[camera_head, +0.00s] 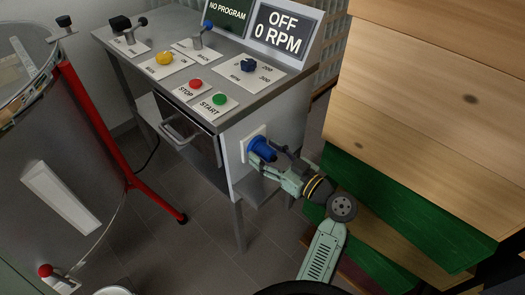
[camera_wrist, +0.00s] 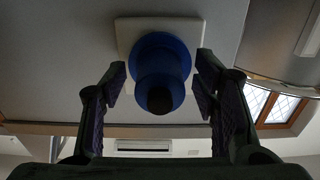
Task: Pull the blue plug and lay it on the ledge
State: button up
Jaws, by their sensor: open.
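The blue plug (camera_head: 262,148) sits in a white socket plate (camera_head: 248,143) on the right side panel of the grey control desk. In the wrist view the plug (camera_wrist: 160,75) is round and dark blue, in front of its pale square plate (camera_wrist: 128,38). My gripper (camera_head: 270,163) is at the plug, reaching in from the lower right. In the wrist view my gripper (camera_wrist: 160,90) is open, with one finger on each side of the plug and a visible gap on both sides. I cannot tell which surface is the ledge.
The desk top (camera_head: 235,60) carries a red stop button (camera_head: 195,84), a green start button (camera_head: 219,99), knobs and levers. A metal tank (camera_head: 50,150) with a red leg (camera_head: 95,115) stands left. Stacked wooden boards (camera_head: 430,110) and green boards (camera_head: 400,190) crowd my arm on the right.

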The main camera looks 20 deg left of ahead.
aim_at(272, 157)
jog(key=shift+c, duration=0.4)
grip_shut()
dwell(0.4)
jog(key=shift+b+v, duration=0.9)
jog(key=shift+v, duration=2.05)
jog(key=shift+d, duration=0.1)
